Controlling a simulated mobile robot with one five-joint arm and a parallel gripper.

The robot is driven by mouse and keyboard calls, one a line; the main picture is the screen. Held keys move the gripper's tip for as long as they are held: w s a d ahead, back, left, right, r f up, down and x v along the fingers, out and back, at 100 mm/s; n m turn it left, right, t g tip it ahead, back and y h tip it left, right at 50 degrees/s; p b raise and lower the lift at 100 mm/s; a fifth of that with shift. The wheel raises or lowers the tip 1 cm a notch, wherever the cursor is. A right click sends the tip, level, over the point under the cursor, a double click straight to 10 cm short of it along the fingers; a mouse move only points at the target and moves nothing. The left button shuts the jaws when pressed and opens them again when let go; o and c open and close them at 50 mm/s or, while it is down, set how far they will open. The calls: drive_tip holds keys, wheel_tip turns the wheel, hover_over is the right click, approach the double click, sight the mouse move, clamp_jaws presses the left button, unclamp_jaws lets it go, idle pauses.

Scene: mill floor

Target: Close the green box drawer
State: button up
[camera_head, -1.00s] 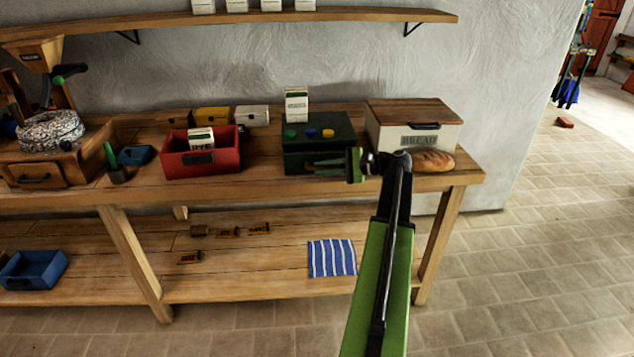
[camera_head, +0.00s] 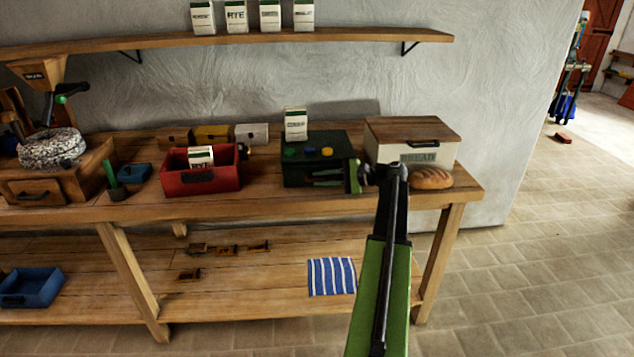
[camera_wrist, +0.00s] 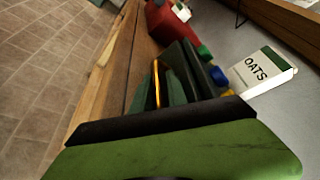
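The dark green box (camera_head: 302,168) stands on the bench, with green, blue and yellow round knobs on its top. Contact cannot be told. In the wrist view the green finger with black edge (camera_wrist: 165,120) fills the bottom and hides part of the drawer.
A bread box (camera_head: 412,152) and a loaf (camera_head: 431,178) sit right of the green box, close to my gripper. A red box (camera_head: 201,178) stands left. An oats carton (camera_wrist: 262,72) stands at the green box's back.

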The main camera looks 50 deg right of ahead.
drive_tip(key=p+v, duration=0.3)
drive_tip(key=v, duration=1.4)
drive_tip(key=shift+s+p, duration=0.2)
drive_tip(key=shift+p, duration=0.2)
drive_tip(key=shift+r, duration=0.1)
